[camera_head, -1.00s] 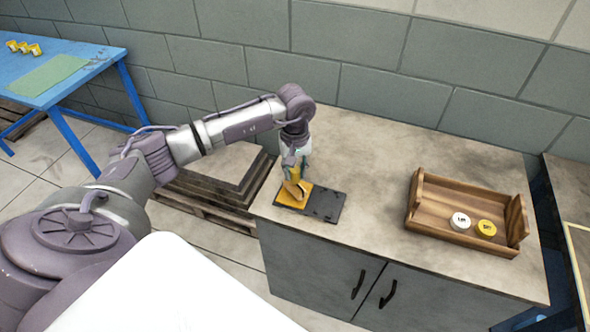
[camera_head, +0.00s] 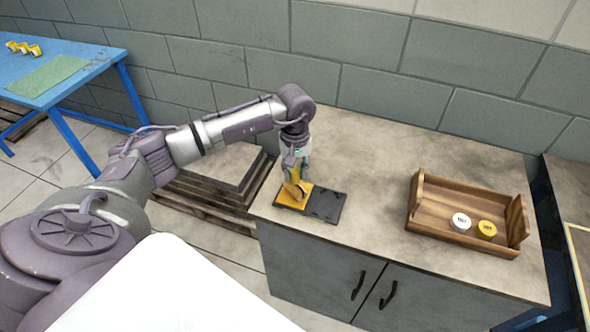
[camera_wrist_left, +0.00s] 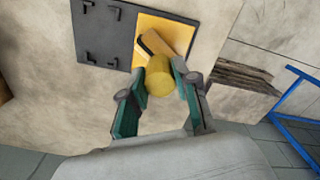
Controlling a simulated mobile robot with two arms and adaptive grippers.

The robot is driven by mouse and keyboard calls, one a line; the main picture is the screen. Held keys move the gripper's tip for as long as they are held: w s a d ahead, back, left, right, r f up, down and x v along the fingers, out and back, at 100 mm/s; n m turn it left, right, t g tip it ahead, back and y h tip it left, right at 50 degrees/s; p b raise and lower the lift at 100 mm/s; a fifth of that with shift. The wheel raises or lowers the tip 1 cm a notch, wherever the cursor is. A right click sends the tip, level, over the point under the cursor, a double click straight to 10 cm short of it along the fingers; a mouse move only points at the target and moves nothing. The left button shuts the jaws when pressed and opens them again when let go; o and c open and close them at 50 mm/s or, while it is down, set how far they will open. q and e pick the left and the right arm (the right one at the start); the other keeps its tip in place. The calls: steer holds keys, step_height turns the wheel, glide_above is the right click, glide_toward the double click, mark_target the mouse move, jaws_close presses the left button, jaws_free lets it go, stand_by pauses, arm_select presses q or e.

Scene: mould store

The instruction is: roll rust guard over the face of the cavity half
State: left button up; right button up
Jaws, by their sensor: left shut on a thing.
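The cavity half (camera_head: 325,207) is a flat dark plate lying on the grey counter. In the left wrist view its dark part (camera_wrist_left: 88,32) has several small raised bars, and a yellow area (camera_wrist_left: 182,30) covers the end nearer the pallets. My left gripper (camera_head: 294,178) is above that yellow end, shut on a yellow roller. The roller's round yellow body (camera_wrist_left: 159,76) is between the fingers in the left wrist view. Its dark-edged head (camera_wrist_left: 154,45) lies over the yellow area and seems to touch it. My right gripper is not in view.
A wooden tray (camera_head: 421,226) on the right of the counter holds a white-lidded and a yellow-lidded tin. Pallets (camera_head: 207,186) stand left of the counter. A blue table (camera_head: 97,56) is at the back left. The middle of the counter is clear.

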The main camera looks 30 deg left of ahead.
arm_select(q)
steer(key=shift+r+p, duration=1.45)
steer(key=shift+r, duration=2.05)
